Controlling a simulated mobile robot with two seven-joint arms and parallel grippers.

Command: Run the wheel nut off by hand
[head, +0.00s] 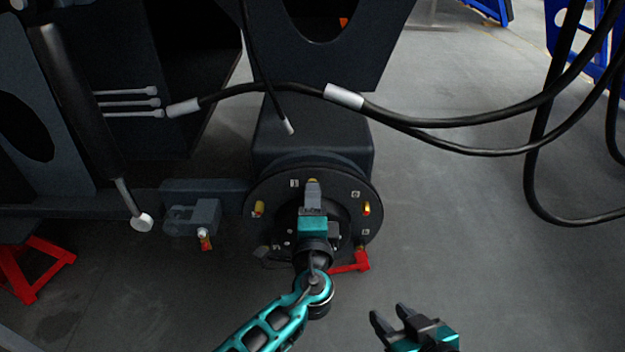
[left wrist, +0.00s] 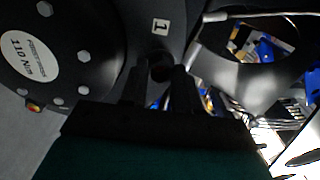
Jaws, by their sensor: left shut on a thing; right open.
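The dark round wheel hub (head: 262,190) faces me in the middle of the head view, with yellow-brass nuts around its rim. One nut (head: 258,208) is at the left and another (head: 367,209) at the right. My left gripper (head: 313,186) reaches across the hub to its top, by the label 1. It is shut on the wheel nut there, which shows only as a small yellow bit (head: 313,180) behind the fingers. In the left wrist view the fingertips (left wrist: 160,82) close around a dark round end below the label 1. My right gripper (head: 391,318) is open and empty, lower right.
A red angled part (head: 361,262) sits at the hub's lower right, partly behind my left arm. Black hoses (head: 440,114) hang across above the hub. A grey bracket (head: 193,218) stands left of it, and a red stand (head: 30,265) is far left. The floor at right is clear.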

